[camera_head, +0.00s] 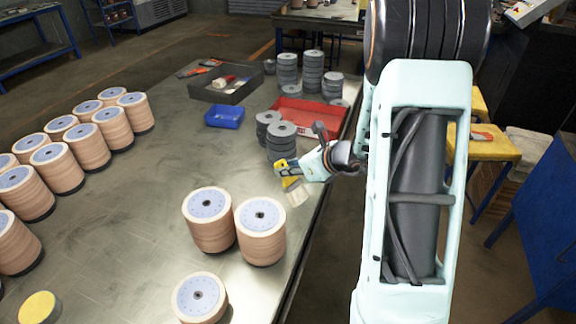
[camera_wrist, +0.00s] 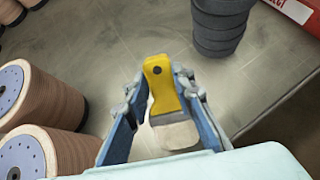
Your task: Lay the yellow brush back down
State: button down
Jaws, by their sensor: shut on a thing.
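The yellow brush (camera_wrist: 162,90) has a yellow handle with a dark hole and pale bristles. In the wrist view it sits between the two fingers of my gripper (camera_wrist: 165,105), which is shut on it. The handle points away from my wrist and the bristles lie nearer to it. In the head view my gripper (camera_head: 284,172) holds the brush over the right part of the metal table (camera_head: 130,215). The brush's pale bristle end (camera_head: 298,195) hangs below the gripper. The exact gap between brush and table is hard to tell.
Stacks of tan discs (camera_head: 260,230) stand close in front of my gripper, and dark disc stacks (camera_head: 281,140) stand just behind it. A red tray (camera_head: 308,113), a blue bin (camera_head: 224,116) and a grey tray (camera_head: 222,88) lie farther back. The table's middle is clear.

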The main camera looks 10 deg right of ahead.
jog(key=shift+f, duration=0.6)
jog(key=c, duration=1.6)
grip_release()
jog(key=v, duration=1.2)
jog(key=shift+r, duration=0.1)
